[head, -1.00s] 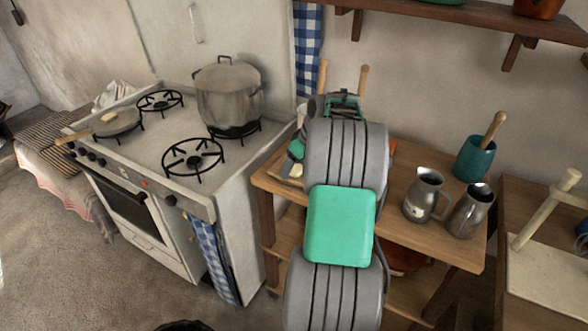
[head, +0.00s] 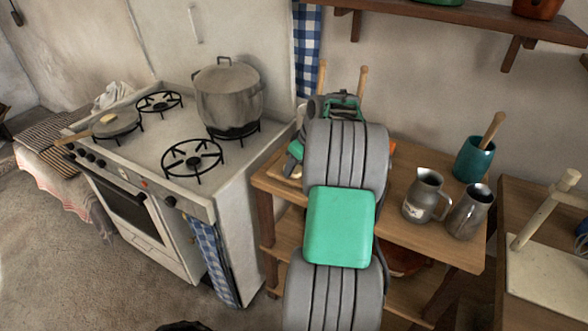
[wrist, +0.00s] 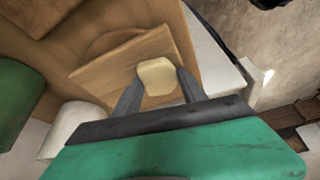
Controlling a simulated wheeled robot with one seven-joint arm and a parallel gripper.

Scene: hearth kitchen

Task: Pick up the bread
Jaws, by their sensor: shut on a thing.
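The bread (wrist: 157,77) is a pale yellow piece between my gripper's two fingers in the wrist view. My gripper (wrist: 157,92) is shut on it. A wooden board (wrist: 105,72) lies under or behind the bread; I cannot tell whether the bread still touches it. In the head view my own arm covers most of the gripper, and a small part of the bread (head: 297,172) shows at the left edge of the wooden table (head: 395,225).
The stove (head: 150,150) with a large pot (head: 229,95) and a pan (head: 118,122) stands to the left. Two metal jugs (head: 424,194) and a teal crock (head: 474,158) stand on the table right of my arm. A shelf (head: 460,14) hangs above.

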